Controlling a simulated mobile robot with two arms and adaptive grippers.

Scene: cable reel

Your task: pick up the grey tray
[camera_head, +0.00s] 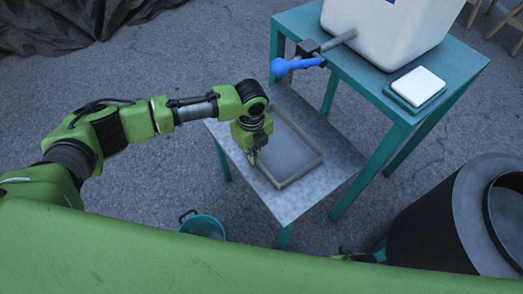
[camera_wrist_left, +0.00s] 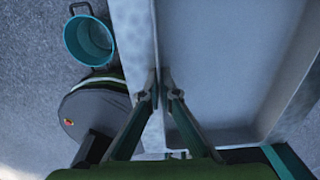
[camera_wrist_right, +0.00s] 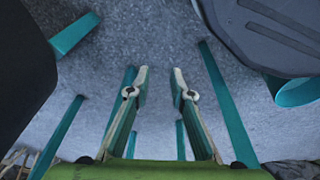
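The grey tray (camera_head: 288,152) is a shallow rectangular tray with a thin raised rim. It lies on the low grey metal shelf (camera_head: 292,205) of the teal stand. My left gripper (camera_head: 252,157) is at the tray's left side, pointing down. In the left wrist view the left gripper's fingertips (camera_wrist_left: 160,84) sit close together on either side of the tray's wall (camera_wrist_left: 146,35) and look shut on it. My right gripper (camera_wrist_right: 160,82) is open and empty above the ground; in the head view it is mostly hidden behind my green body.
A white tank (camera_head: 385,30) stands on the teal upper table (camera_head: 455,75), with a blue-handled tap (camera_head: 281,67) reaching out near the tray. A teal bucket (camera_head: 203,226) is on the ground below. A dark drum (camera_head: 440,215) stands at right. Table legs flank the shelf.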

